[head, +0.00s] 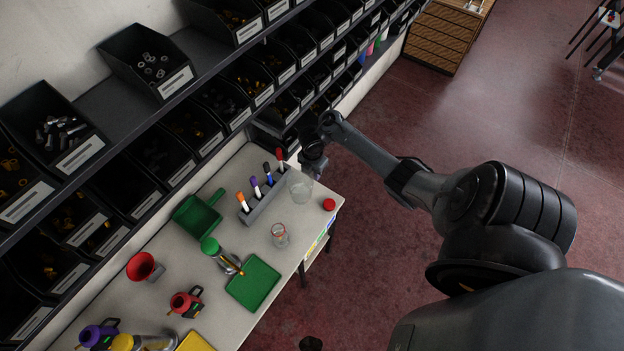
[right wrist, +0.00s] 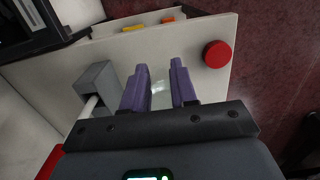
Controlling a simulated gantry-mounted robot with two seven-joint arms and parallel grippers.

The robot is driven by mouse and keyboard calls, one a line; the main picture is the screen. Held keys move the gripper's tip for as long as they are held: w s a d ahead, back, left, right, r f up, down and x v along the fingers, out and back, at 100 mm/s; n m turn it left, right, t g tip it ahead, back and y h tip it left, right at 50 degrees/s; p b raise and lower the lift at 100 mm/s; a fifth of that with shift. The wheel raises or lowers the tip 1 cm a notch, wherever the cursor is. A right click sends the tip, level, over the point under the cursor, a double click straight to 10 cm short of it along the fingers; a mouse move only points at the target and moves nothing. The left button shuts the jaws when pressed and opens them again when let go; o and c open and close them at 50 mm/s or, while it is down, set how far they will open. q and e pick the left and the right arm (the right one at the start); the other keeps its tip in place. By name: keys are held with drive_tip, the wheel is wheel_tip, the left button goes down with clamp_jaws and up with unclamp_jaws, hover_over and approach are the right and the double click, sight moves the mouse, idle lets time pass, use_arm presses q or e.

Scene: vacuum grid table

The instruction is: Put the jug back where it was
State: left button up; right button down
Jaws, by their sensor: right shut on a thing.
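A clear jug (head: 300,189) is at the far right end of the white table, beside the grey marker holder. My right gripper (head: 309,172) comes down over it and is shut on it. In the right wrist view, the purple fingers of the right gripper (right wrist: 157,78) stand a little apart, with a faint glassy patch of the jug (right wrist: 160,90) between them. The jug is see-through, so I cannot tell whether its base touches the table. My left gripper is not in view.
The grey marker holder (head: 266,203) with several markers stands close left of the jug. A red round thing (head: 329,204) lies near the table edge. A small clear glass (head: 280,235), a green dustpan (head: 199,213) and a green board (head: 254,283) are nearer. Bin shelves line the wall.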

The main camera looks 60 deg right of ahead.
sight(303, 187)
drive_tip(key=shift+w+f, duration=0.3)
drive_tip(key=shift+f+b, duration=0.9)
drive_tip(key=shift+f, duration=0.95)
drive_tip(key=shift+f, duration=0.1)
drive_tip(key=c, duration=0.9)
unclamp_jaws()
